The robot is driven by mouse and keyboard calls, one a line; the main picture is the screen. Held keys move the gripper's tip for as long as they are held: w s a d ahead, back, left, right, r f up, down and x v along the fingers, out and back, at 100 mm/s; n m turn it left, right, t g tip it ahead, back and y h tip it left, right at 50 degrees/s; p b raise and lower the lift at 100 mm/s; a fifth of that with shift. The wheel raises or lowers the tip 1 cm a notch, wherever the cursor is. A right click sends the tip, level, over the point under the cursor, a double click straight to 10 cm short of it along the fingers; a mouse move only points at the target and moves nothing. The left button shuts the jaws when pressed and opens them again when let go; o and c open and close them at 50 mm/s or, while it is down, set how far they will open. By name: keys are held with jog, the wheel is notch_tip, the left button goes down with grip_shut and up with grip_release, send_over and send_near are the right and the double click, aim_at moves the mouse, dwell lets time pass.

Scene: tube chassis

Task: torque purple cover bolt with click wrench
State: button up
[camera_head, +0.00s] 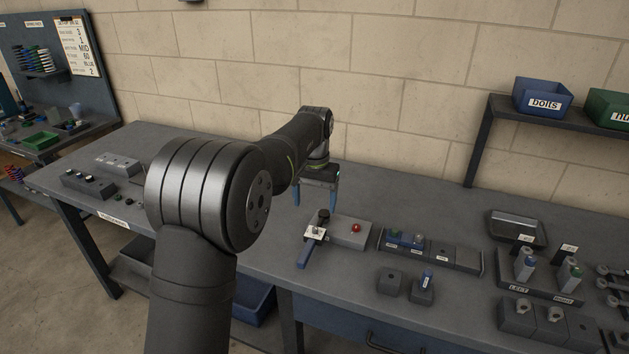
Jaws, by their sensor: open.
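My gripper (315,197) hangs over the back middle of the workbench, its two blue fingers apart with nothing visible between them. No purple cover bolt can be made out in this view; the parts are small. No tool can be named surely as the click wrench. A blue bar-shaped piece (309,252) lies at the left end of a grey block with a red button (355,228), in front of and below my gripper. Several silver-headed pieces (603,271) lie at the right edge, partly cut off.
A row of labelled grey blocks (441,250) stands right of the red-button block. A stand marked left and right (539,289) holds bottle-like pieces. A grey tray (517,226) lies behind it. A blue bolts bin (542,96) sits on the shelf. My arm hides part of the bench's left.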

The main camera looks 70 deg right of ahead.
notch_tip(320, 180, up, 6)
jog(key=shift+f, duration=0.15)
jog(key=shift+c, duration=0.2)
jog(key=c, duration=0.3)
jog(key=a+f, duration=0.1)
jog(key=s+a+f, duration=0.1)
jog(key=f, duration=0.1)
jog(key=a+f, duration=0.1)
jog(key=shift+s+f, duration=0.3)
jog(key=shift+f, duration=0.05)
jog(key=c, duration=1.1)
jog(key=a+f, duration=0.1)
jog(key=s+a+f, duration=0.1)
jog(key=a+f, duration=0.2)
jog(key=f, duration=0.1)
jog(key=shift+s+a+f, duration=0.15)
jog(key=shift+s+f, duration=0.1)
jog(key=shift+s, duration=0.1)
grip_shut()
jog(key=shift+f, duration=3.55)
